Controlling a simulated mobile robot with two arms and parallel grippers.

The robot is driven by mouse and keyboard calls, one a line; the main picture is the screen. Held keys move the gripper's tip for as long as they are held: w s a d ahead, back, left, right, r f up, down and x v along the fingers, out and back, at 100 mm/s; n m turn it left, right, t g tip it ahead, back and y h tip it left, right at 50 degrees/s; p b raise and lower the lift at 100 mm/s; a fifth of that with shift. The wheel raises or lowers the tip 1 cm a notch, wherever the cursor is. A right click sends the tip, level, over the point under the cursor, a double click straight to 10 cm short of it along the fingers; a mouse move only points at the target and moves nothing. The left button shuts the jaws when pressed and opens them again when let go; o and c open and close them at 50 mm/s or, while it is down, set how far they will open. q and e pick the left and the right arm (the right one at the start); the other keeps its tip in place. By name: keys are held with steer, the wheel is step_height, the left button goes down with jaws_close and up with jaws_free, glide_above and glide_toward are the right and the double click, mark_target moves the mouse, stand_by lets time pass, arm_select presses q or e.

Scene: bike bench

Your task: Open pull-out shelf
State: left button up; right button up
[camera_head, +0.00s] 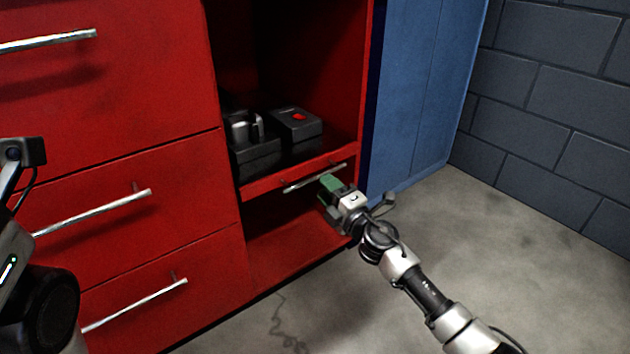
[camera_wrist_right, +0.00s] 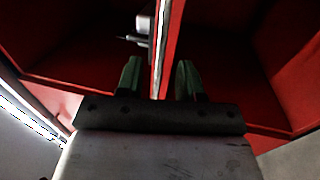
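The pull-out shelf (camera_head: 262,188) is a red board with a thin silver handle (camera_head: 300,184) along its front edge. It sits inside the open bay of the red cabinet, its front looking about level with the cabinet face. My right gripper (camera_head: 328,187) is at the right part of the handle. In the right wrist view, its green fingers (camera_wrist_right: 158,78) are apart, with the shelf's bright edge and handle (camera_wrist_right: 142,24) running ahead of and between them. Contact cannot be told. Part of my left arm shows at the left edge; its fingers are not visible.
Two dark boxes, one with a red button (camera_head: 298,118), one with a grey metal piece (camera_head: 243,127), stand on the shelf. Red drawers (camera_head: 130,180) with silver handles are to the left. A blue cabinet (camera_head: 415,100) stands right. Concrete floor (camera_head: 520,240) in front is clear.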

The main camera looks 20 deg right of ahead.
mark_target(315, 177)
steer(key=shift+b+x, duration=0.5)
steer(key=shift+x, duration=1.95)
jaws_close()
